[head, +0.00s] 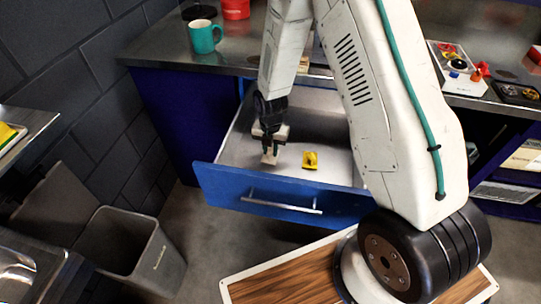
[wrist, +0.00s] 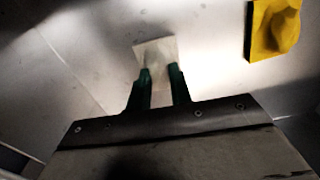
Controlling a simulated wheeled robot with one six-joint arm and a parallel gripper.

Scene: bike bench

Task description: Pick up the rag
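A small pale beige piece, which looks like the rag (head: 268,159), lies in the open blue drawer (head: 258,194). In the wrist view the rag (wrist: 156,50) is a pale square just beyond my fingertips. My gripper (head: 270,149) points down into the drawer, right at the rag. In the wrist view my gripper (wrist: 160,72) has its two green fingers apart, with a gap between them. Part of the rag may be between the fingers; I cannot tell whether they touch it.
A yellow object (head: 310,160) lies in the drawer to the right of the rag; it also shows in the wrist view (wrist: 273,28). A teal mug (head: 203,37) stands on the metal bench (head: 165,58). A grey bin (head: 128,250) stands at lower left.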

